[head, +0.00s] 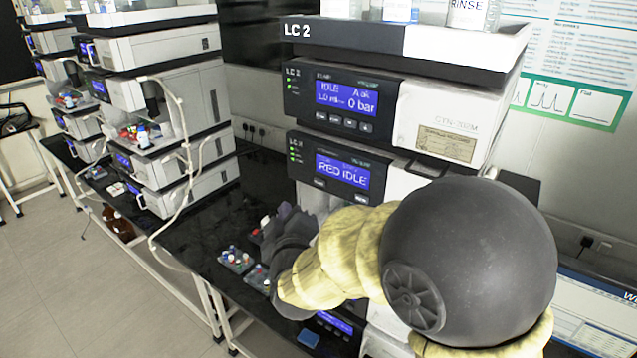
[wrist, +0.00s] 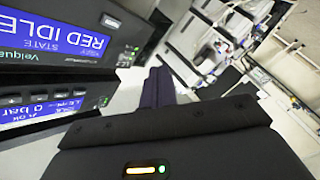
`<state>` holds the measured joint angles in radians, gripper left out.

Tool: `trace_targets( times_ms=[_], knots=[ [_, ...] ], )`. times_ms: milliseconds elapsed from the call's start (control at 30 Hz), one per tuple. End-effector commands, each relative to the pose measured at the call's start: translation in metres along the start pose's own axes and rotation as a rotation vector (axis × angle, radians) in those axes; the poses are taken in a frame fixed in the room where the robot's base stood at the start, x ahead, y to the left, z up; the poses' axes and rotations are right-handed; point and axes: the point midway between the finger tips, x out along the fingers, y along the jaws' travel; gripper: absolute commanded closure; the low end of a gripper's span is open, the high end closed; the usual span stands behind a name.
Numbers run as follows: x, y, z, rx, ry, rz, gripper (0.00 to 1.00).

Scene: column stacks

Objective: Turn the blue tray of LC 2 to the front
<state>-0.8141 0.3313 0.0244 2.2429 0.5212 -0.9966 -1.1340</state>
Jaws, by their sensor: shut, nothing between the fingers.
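The LC 2 stack (head: 300,30) stands at the centre right in the head view. Its display (head: 342,172) reads "RED IDLE", and this also shows upside down in the wrist view (wrist: 75,35). My gripper (head: 283,222) is beside the stack's front, below that display. In the wrist view its two dark fingers (wrist: 157,87) are together with nothing between them. My arm hides much of the stack's lower front, including any tray inside. I cannot make out a blue tray in LC 2.
A blue flat item (head: 308,338) is near the bench's front edge. Other instrument stacks (head: 165,95) stand at the left. The floor (head: 60,270) in front is clear.

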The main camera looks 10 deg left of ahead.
Motion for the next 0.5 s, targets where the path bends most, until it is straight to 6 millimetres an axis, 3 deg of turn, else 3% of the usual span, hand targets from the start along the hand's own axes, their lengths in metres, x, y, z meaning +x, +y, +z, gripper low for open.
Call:
trace_targets(
  times_ms=[500],
  knots=[
    [0.035,0.026,0.026,0.001,-0.003,0.002,1.0]
  ],
)
